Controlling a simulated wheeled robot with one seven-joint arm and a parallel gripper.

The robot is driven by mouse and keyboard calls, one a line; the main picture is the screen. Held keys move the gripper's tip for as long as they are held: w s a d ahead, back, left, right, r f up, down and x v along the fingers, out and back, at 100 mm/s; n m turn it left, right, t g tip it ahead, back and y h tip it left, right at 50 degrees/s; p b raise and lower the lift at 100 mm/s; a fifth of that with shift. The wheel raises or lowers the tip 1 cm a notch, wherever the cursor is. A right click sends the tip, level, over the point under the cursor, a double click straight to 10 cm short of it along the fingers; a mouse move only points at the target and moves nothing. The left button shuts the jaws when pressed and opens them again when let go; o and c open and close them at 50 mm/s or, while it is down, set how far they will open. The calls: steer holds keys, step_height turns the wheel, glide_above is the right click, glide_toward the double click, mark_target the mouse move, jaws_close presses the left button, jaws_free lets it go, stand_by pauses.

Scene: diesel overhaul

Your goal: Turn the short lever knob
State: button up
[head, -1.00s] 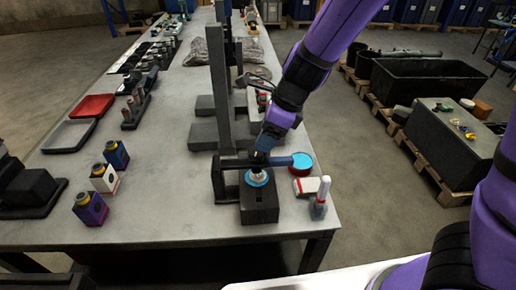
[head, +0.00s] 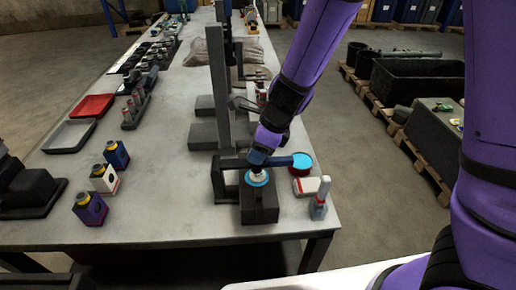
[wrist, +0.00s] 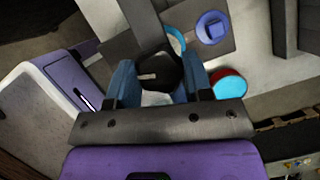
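A black knob (wrist: 160,70) with a pale mark sits between my blue fingers in the wrist view. My gripper (wrist: 160,82) has a finger on each side of it, and the knob fills the gap. In the head view my gripper (head: 258,158) points down at the dark fixture (head: 260,207), just above a light-blue ring (head: 257,178). The ring partly shows in the wrist view (wrist: 177,41). A dark bar (head: 232,163) runs from an upright toward my gripper. The knob is hidden by my gripper in the head view.
A red can with a cyan top (head: 302,162) stands close on the right, beside a white-and-red bottle (head: 319,198). The tabletop between is clear.

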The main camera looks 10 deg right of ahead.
steer(key=shift+c, duration=1.1)
